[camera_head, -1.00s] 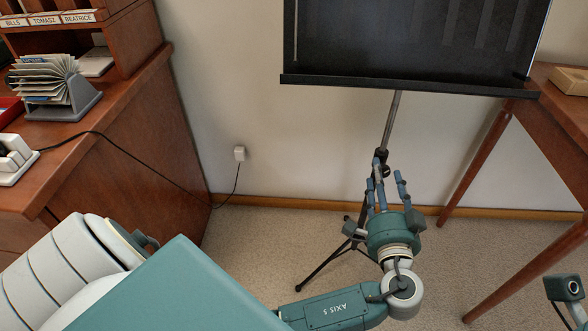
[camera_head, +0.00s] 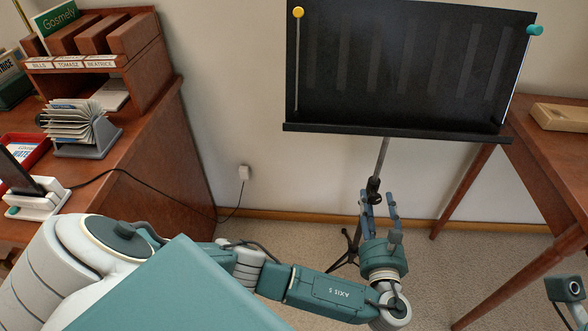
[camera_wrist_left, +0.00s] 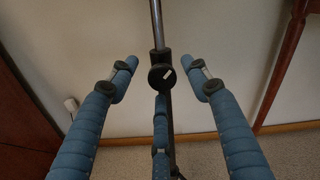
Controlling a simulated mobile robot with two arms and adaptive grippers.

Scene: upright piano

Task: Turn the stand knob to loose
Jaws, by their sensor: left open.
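The black music stand (camera_head: 410,75) stands against the wall, its metal pole running down to a tripod. The stand knob (camera_wrist_left: 162,76) is a round black knob with a white mark, on a dark collar of the pole. In the head view, the dark collar (camera_head: 374,186) shows just beyond my fingers. My left gripper (camera_head: 378,198) is open, its blue fingers pointing at the collar. In the left wrist view, two fingers of the left gripper (camera_wrist_left: 160,70) flank the knob with gaps on both sides. A third finger is below it. I see no contact. My right gripper is out of view.
A wooden desk (camera_head: 150,165) with a card file (camera_head: 85,130) is at the left. A wooden table (camera_head: 555,150) with slanted legs is at the right. A cable runs from the desk to a wall socket (camera_head: 244,172). Carpet around the tripod is clear.

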